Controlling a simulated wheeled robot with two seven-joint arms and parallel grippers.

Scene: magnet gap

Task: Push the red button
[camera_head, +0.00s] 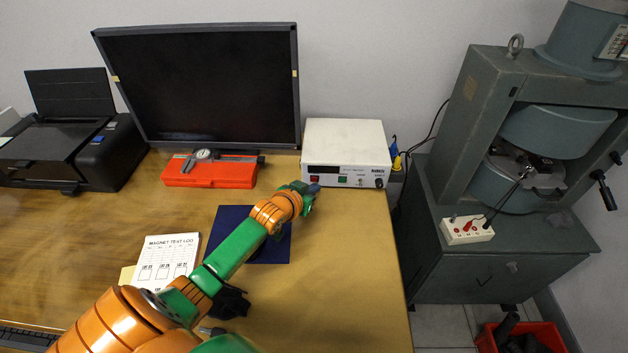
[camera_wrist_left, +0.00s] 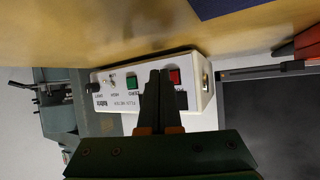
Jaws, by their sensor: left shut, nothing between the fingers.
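The red button (camera_head: 314,179) sits at the left end of the front face of a white box (camera_head: 345,140), left of a green button (camera_head: 342,180). In the left wrist view the red button (camera_wrist_left: 174,76) shows just right of my fingertips, partly hidden, and the green button (camera_wrist_left: 130,82) is to their left. My left gripper (camera_head: 313,189) is shut and empty, its tips close in front of the box near the red button. Whether they touch it I cannot tell. The shut fingers also show in the left wrist view (camera_wrist_left: 160,73). My right gripper is not in view.
A red case (camera_head: 210,176) with a caliper on it lies left of the box, before a monitor (camera_head: 200,85). A blue mat (camera_head: 275,245) and a paper log (camera_head: 168,262) lie on the table. The table's right edge is near; a grey magnet machine (camera_head: 470,120) stands beyond it.

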